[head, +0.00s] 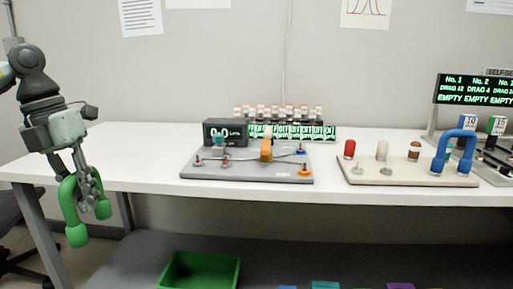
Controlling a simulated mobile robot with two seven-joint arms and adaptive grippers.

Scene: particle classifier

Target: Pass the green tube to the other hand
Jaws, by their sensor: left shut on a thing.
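The green tube (70,200) is a thick upside-down U shape with its two ends pointing down. It is in the head view at the far left, held in the air in front of the table's left end. My left gripper (88,188) points down and is shut on the green tube near its top bend, hiding part of it. My right gripper is not in view.
The white table (140,160) spans the view. It bears a grey board (240,175) with small fittings, and a beige board (350,172) with a blue U-shaped tube (455,140) on it. A green bin (200,270) sits on the lower shelf. The table's left end is clear.

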